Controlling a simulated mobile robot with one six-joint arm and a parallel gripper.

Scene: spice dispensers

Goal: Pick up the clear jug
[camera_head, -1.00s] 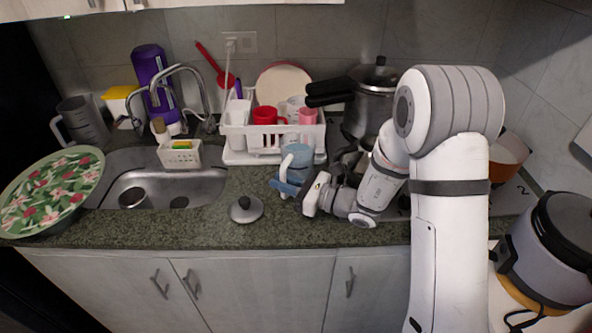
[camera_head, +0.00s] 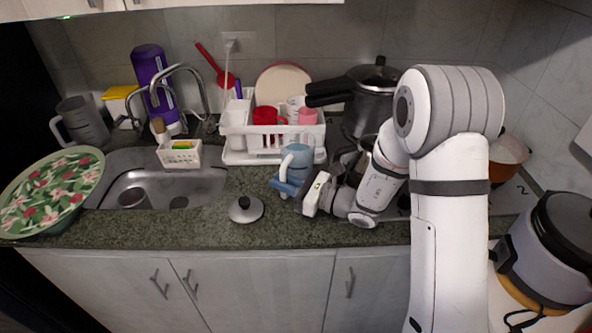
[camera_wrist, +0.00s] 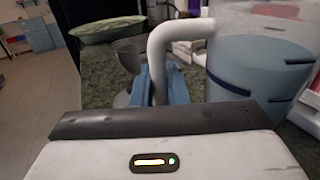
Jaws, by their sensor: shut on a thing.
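The clear jug (camera_head: 301,158) has a white handle and a bluish body in the head view, standing in front of the dish rack. In the wrist view the jug (camera_wrist: 262,75) fills the right side, with a clear upper part and a blue lower part. My gripper (camera_head: 287,187) is at the jug's handle side. Its blue fingers (camera_wrist: 158,88) are shut on the white handle in the wrist view. The finger tips are partly hidden by the handle. I cannot tell whether the jug's base touches the counter.
A white dish rack (camera_head: 272,155) with cups stands just behind the jug. A pressure cooker (camera_head: 372,105) is behind right. A loose lid (camera_head: 246,209) lies in front left. The sink (camera_head: 170,185) and a floral tray (camera_head: 52,190) are at left. Some front counter is clear.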

